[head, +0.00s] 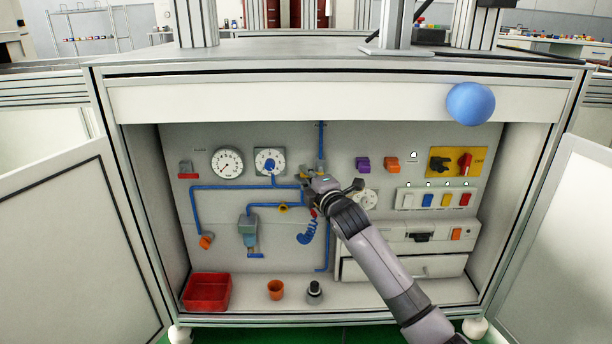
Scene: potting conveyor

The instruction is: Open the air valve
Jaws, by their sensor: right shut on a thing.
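My right gripper (316,187) is at the back panel (225,225) of the open cabinet, where the blue air pipes (245,187) meet. It is shut on what seems to be the air valve at this pipe junction. The gripper and wrist hide most of the valve, so its handle position cannot be told. A small red part shows just below the gripper, above a coiled blue hose (307,234). Two round gauges (227,162) sit on the panel to the left, one with a blue centre (270,161). My left gripper is not in view.
A red bin (206,292), an orange cup (276,289) and a dark knob-like object (315,291) stand on the cabinet floor. A yellow switch plate (457,162) is at right. A blue ball (470,104) shows before the top edge. Doors stand open on both sides.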

